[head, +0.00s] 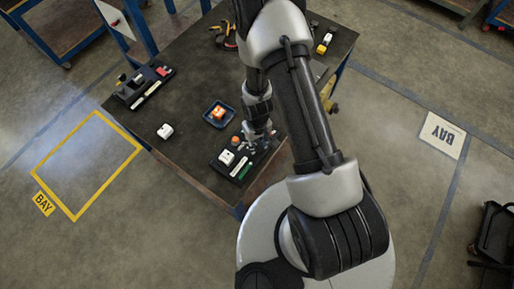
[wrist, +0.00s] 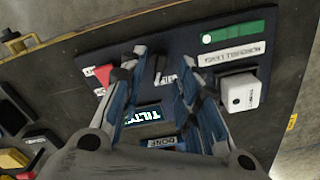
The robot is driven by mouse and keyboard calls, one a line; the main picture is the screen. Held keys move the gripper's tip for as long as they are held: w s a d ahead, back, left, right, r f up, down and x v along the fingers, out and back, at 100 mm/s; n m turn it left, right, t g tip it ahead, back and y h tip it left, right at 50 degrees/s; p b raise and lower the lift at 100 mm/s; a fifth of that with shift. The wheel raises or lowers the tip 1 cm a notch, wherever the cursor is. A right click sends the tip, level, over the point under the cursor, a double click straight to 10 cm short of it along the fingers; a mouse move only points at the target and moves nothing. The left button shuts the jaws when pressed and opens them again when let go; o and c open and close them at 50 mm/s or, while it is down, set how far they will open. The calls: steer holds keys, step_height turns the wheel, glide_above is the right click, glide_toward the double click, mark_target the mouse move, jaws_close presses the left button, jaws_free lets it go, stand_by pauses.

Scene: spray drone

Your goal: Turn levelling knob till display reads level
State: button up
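The levelling panel (head: 222,171) is a dark board at the bench's front edge; its dark face (wrist: 209,63) fills much of the wrist view. My gripper (wrist: 160,66) is over it, fingers apart, one on each side of a small dark knob (wrist: 157,72) beside a label. I cannot tell whether either finger touches the knob. A lit display (wrist: 149,115) shows glowing letters that look like "TILT", upside down and partly cut off. A "DONE" label (wrist: 166,142) lies below it. In the head view my gripper (head: 262,134) is small and its fingers are unclear.
On the panel are a white block (wrist: 242,93), a green strip (wrist: 233,33) and a red piece (wrist: 104,75) close to the left finger. The bench (head: 185,100) also holds a blue tray (head: 219,115), a loose white block (head: 165,131) and another panel (head: 142,87).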

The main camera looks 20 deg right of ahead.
mark_target(257, 148)
steer(key=shift+f+b, duration=0.7)
steer(key=shift+f, duration=0.45)
steer(key=shift+c, duration=0.5)
jaws_close()
